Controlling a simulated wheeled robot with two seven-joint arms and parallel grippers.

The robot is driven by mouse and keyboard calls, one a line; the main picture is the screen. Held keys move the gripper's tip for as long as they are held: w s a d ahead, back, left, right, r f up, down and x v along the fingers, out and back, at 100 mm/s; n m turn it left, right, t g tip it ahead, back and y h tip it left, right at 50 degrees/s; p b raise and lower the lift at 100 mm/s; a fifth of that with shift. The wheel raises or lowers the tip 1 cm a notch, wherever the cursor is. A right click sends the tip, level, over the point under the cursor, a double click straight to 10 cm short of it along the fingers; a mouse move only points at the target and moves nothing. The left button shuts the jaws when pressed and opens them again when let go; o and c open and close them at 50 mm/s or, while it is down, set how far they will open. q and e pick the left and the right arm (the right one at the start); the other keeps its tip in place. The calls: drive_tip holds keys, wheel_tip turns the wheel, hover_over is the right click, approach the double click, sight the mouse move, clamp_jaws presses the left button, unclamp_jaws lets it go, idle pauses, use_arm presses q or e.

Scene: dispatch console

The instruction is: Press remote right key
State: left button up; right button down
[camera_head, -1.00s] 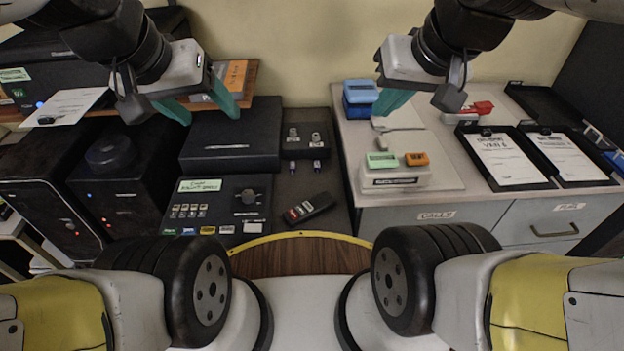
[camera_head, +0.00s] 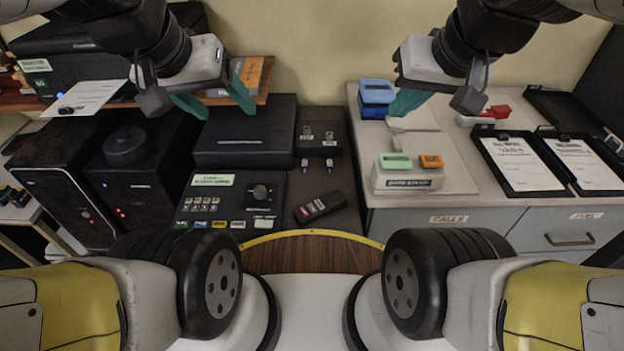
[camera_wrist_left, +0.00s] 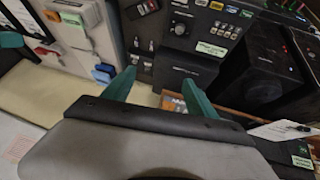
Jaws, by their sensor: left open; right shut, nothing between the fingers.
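The remote (camera_head: 319,207) is a dark handset with a red and white marked face. It lies at an angle on the dark desk at the near edge, right of the control panel (camera_head: 232,205). My left gripper (camera_head: 216,105) has teal fingers spread open and empty above the back of the desk, far from the remote. The left wrist view shows the same open fingers (camera_wrist_left: 158,90). My right gripper (camera_head: 404,103) is shut and empty above the light counter, beside the blue box. The remote's individual keys are too small to tell apart.
Two small key units (camera_head: 318,140) stand behind the remote. A black box (camera_head: 243,135) sits behind the panel. On the right counter are a white block with green and orange buttons (camera_head: 408,175), a blue box (camera_head: 376,96) and clipboards (camera_head: 521,163). Bare desk surrounds the remote.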

use_arm(q)
clamp_jaws()
idle(1.6)
